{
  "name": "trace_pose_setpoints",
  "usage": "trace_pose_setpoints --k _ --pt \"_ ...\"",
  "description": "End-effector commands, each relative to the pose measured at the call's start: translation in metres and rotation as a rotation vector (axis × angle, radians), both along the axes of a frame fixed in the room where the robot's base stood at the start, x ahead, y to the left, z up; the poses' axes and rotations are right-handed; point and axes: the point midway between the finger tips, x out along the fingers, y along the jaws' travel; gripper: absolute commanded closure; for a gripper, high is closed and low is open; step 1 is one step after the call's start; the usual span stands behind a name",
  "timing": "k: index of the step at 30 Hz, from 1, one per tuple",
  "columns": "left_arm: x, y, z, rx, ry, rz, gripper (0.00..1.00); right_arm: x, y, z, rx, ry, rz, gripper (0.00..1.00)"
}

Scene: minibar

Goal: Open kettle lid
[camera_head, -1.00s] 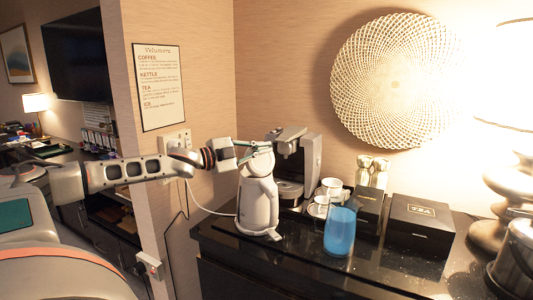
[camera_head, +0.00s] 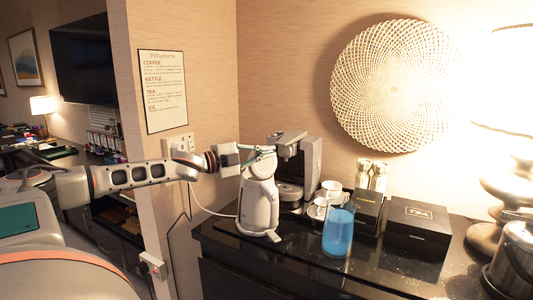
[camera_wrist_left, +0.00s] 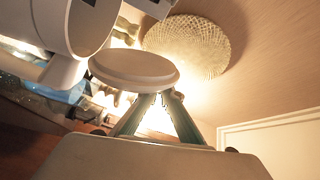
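The white kettle (camera_head: 259,206) stands upright on the left end of the black counter. Its round lid (camera_wrist_left: 133,68) shows as a pale disc in the left wrist view, tilted up from the kettle's body (camera_wrist_left: 82,22). My left gripper (camera_head: 271,152) reaches in from the left at the height of the kettle's top. Its two greenish fingers converge at the lid in the left wrist view (camera_wrist_left: 160,95). They look shut, passing behind the lid's edge, which hides their very tips. I cannot tell whether they touch the lid. My right gripper is not in view.
A coffee machine (camera_head: 299,165) stands close behind the kettle. White cups (camera_head: 331,188), a blue glass (camera_head: 338,232) and black boxes, one a tea box (camera_head: 417,228), stand to its right. A white cord (camera_head: 208,209) runs from the wall. The counter's front is clear.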

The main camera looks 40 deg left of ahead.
Motion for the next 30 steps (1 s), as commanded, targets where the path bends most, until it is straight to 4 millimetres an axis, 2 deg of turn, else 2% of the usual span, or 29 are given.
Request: trace_pose_setpoints --k 29,30 --pt "-0.0002 -0.0007 -0.0028 -0.002 0.005 -0.001 1.0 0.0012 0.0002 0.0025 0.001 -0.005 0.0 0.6" --pt "-0.0002 -0.0007 -0.0028 -0.002 0.005 -0.001 0.93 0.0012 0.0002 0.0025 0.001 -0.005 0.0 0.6"
